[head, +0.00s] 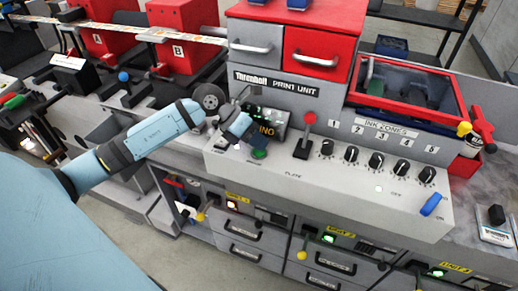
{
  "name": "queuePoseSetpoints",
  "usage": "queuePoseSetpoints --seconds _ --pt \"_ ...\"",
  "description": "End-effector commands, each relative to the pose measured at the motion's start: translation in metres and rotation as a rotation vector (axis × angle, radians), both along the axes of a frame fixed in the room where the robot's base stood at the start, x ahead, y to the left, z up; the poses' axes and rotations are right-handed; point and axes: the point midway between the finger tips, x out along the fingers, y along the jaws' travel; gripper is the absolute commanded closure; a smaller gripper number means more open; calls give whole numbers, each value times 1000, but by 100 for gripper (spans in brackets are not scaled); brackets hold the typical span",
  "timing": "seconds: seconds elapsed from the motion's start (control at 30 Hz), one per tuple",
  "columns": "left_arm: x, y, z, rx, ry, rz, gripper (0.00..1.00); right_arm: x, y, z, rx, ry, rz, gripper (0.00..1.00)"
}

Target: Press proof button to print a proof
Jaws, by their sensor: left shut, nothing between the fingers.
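The print unit (218,158) has a sloped light-grey control panel with a small display at its left, partly covered by my left wrist. A green button (258,154) sits below the display on the panel. The small lettering beside it is too blurred to read, so I cannot tell which control is the proof button. My left gripper (252,111) is shut and empty, over the upper left of the panel near the display. Whether it touches anything is unclear. My right gripper is out of view.
A red-knobbed lever (307,132) stands right of the display. Several black ink zone knobs (376,160) line the panel, with a blue switch (431,204) at its right end. A red-framed bin (405,90) stands behind. Drawers (250,252) lie below.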

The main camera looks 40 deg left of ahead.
Motion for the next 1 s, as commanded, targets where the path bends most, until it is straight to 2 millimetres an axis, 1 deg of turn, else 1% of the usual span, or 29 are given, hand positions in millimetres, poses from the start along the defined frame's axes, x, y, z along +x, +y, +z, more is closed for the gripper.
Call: queuePoseSetpoints --seconds 0.27,0.67,0.77,1.0 --pt "0 0 16 0 -1 -1 100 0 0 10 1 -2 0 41" --pt "0 0 18 0 0 0 100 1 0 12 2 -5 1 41" --pt "0 0 24 0 -1 0 100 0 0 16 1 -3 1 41" --pt "0 0 48 1 -1 0 100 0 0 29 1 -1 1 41"
